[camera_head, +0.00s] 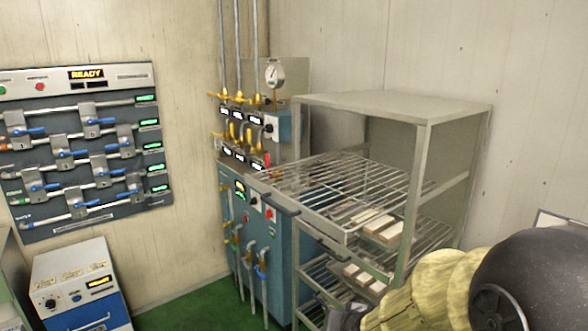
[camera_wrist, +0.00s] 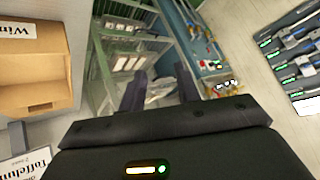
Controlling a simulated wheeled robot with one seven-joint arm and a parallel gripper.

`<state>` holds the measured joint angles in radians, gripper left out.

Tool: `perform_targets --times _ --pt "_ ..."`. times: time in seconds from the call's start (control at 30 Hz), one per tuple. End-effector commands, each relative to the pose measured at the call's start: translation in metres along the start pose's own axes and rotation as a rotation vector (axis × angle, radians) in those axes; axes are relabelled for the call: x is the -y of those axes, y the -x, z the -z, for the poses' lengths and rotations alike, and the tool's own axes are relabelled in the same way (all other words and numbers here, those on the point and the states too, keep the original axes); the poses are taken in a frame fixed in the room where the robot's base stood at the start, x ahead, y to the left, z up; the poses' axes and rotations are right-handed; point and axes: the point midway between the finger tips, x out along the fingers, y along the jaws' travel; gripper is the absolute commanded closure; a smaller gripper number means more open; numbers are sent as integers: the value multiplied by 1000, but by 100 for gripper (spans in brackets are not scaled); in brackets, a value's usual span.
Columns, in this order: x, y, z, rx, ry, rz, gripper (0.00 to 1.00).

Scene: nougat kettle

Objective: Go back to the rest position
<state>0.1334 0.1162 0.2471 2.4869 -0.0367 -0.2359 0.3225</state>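The task names no object. In the wrist view my gripper (camera_wrist: 160,82) shows two dark fingers standing apart with nothing between them. Behind the fingers the metal wire rack (camera_wrist: 100,60) appears, with pale blocks on its shelf. In the head view my arm, with a yellow ribbed section and a black rounded part, fills the lower right corner in front of the rack. The fingers cannot be made out clearly there. In the head view the grey rack (camera_head: 418,190) stands by the wall, its upper wire shelf pulled out and pale blocks (camera_head: 384,230) on a lower shelf.
A blue valve cabinet (camera_head: 255,215) with yellow handles stands left of the rack. A wall panel (camera_head: 85,145) reads READY. A blue-and-white unit (camera_head: 85,285) stands at lower left. The green floor (camera_head: 190,312) is clear between. A cardboard box (camera_wrist: 35,60) sits left in the wrist view.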

Motion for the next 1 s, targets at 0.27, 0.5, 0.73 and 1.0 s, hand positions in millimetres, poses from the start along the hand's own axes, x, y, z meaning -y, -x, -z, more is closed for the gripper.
perform_targets --times 0.27,0.5,0.73,1.0 --pt "-46 66 -57 375 150 -148 68" --pt "-59 93 -82 528 193 -165 68" --pt "-59 92 -83 528 193 -165 68" --pt "-59 92 -82 527 192 -165 68"
